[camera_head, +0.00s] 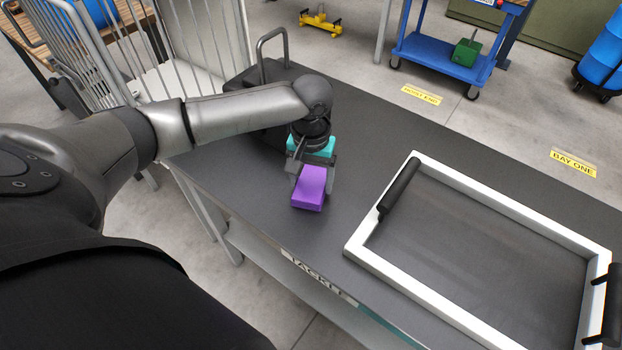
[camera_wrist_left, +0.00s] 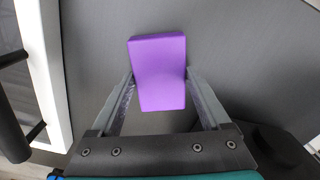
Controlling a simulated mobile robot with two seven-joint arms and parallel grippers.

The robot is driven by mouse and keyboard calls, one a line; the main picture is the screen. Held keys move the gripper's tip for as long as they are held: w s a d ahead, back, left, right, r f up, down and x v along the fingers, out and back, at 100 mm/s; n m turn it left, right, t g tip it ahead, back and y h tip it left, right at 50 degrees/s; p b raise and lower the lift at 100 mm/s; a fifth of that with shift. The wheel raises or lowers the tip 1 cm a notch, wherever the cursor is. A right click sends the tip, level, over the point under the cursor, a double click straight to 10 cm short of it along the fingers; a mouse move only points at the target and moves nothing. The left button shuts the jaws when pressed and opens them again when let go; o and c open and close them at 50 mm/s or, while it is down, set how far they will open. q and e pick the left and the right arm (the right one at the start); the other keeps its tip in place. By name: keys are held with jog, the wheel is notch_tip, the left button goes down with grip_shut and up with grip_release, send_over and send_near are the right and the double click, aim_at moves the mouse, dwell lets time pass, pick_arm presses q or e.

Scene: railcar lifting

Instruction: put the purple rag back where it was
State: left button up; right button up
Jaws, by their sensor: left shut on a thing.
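The purple rag (camera_head: 310,189) looks like a folded purple block at the left part of the dark table top. My left gripper (camera_head: 309,178) comes down on it from above and is shut on it. In the left wrist view the rag (camera_wrist_left: 159,75) sits between the two fingers of the gripper (camera_wrist_left: 160,92), and both fingers meet its sides. Whether the rag touches the table or hangs just above it I cannot tell. My right gripper is not in view.
A white-framed tray (camera_head: 440,303) with black handles lies on the table (camera_head: 385,140) to the right. A wire cage cart (camera_head: 205,40) stands behind at the left. A blue trolley (camera_head: 440,60) stands on the floor beyond. The table between rag and tray is clear.

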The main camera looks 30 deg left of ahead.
aim_at(311, 183)
pick_arm(q)
jog(key=shift+f, duration=0.1)
jog(key=o, duration=1)
notch_tip(311, 183, up, 12)
jog(key=p, duration=0.3)
